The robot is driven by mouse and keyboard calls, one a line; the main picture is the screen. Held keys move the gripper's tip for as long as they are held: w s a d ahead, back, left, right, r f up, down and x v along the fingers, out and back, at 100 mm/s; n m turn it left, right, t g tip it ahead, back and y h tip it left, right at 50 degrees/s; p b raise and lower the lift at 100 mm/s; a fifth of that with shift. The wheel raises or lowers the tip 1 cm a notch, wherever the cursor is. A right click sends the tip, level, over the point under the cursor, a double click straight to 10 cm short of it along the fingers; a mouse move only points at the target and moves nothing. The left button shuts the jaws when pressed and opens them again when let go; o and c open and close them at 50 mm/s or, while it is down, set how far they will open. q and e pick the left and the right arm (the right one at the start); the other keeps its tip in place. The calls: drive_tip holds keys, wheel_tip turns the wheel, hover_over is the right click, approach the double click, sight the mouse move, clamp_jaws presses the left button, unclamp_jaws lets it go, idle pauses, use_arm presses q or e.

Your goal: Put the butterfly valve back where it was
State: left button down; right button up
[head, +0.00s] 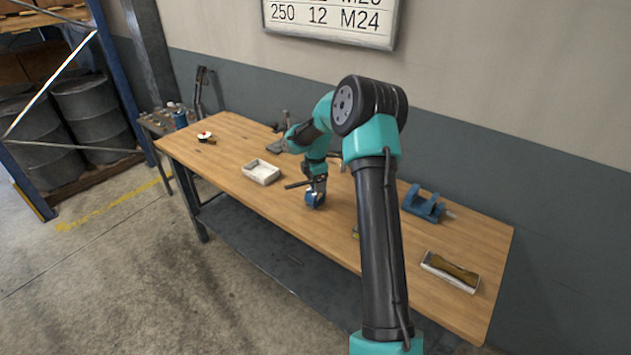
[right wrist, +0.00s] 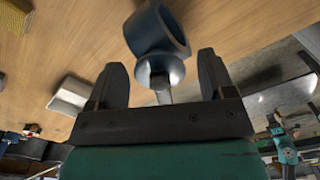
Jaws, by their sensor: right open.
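The butterfly valve (head: 314,198) is a blue ring body with a neck and a dark lever; it is at the wooden bench near its front edge. In the right wrist view the valve (right wrist: 157,30) shows its ring and grey neck, with the neck lying between my two fingers. My right gripper (head: 317,180) is directly above the valve in the head view, jaws open around the neck. The right wrist view shows a gap on both sides between the fingers of the gripper (right wrist: 160,65) and the neck. My left gripper is not seen.
A blue vise (head: 425,205) and a tray (head: 434,268) holding a brown item are to the right. A small red-and-white item (head: 205,137) sits at the left end. My arm hides part of the bench (head: 235,190).

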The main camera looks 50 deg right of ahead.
drive_tip(key=shift+r, duration=0.15)
wheel_tip(320, 180, up, 12)
idle(0.5)
idle(0.5)
drive_tip(key=w+a+f+m+t+y, duration=0.15)
drive_tip(key=a+f+m, duration=0.35)
drive_tip(key=a+f, duration=1.7)
drive_tip(key=s+a+f+m+y, duration=0.1)
drive_tip(key=s+a+f+m, duration=0.4)
drive_tip(key=s+a, duration=0.4)
drive_tip(key=s+a+f+m+y, duration=0.1)
drive_tip(key=s+a+f+m, duration=0.3)
drive_tip(key=s+a+f, duration=0.3)
drive_tip(key=s+a, duration=0.2)
drive_tip(key=s, duration=0.3)
drive_tip(key=shift+m+g, duration=0.35)
drive_tip(key=shift+m, duration=0.05)
